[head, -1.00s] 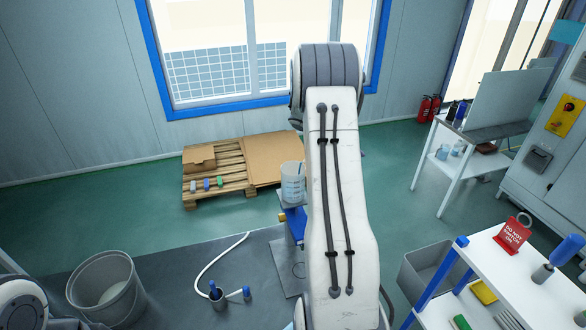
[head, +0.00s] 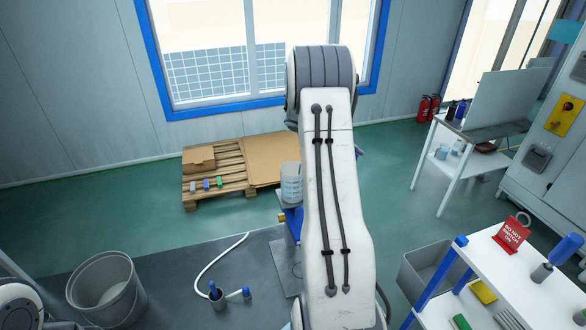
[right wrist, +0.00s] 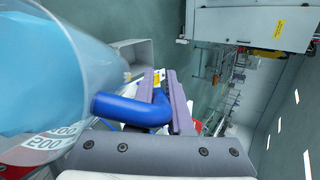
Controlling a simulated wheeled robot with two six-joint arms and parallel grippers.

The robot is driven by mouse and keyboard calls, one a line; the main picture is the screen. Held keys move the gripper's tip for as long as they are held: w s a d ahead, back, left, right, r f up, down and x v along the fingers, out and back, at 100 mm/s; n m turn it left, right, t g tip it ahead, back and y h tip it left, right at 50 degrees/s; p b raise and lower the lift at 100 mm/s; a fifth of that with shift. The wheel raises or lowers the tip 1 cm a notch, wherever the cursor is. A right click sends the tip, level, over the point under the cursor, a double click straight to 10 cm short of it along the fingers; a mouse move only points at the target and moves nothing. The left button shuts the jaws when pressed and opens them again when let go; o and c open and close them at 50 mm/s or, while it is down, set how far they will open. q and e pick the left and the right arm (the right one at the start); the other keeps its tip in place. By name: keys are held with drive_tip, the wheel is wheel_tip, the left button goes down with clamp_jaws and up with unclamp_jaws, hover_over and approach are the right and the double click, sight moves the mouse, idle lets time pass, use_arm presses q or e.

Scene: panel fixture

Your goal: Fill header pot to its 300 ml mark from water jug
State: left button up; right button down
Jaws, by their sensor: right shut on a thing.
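A translucent pot with marks on its side (head: 291,183), which looks like the header pot, stands on a blue stand beside my right arm in the head view. The arm hides its right edge, and its water level is too small to read. In the right wrist view, the water jug (right wrist: 50,75) is clear, with blue-looking water and a red-and-white scale. My right gripper (right wrist: 164,97) is shut on its blue handle (right wrist: 132,108). My arm hides most of the jug and this gripper in the head view. My left gripper is out of view.
A grey bucket (head: 107,290) and a white hose (head: 212,262) are on the dark mat at lower left. A pallet (head: 228,182) lies behind the pot. A white shelf unit (head: 535,290) with a red sign and a grey bin (head: 428,272) stand at right.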

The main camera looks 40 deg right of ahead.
drive_tip(key=shift+w+a, duration=0.15)
drive_tip(key=shift+r, duration=0.15)
idle(0.9)
drive_tip(key=shift+w+g+h, duration=0.15)
drive_tip(key=shift+g+h, duration=0.15)
drive_tip(key=shift+r, duration=0.15)
idle(0.4)
drive_tip(key=shift+a, duration=0.1)
drive_tip(key=shift+r, duration=0.1)
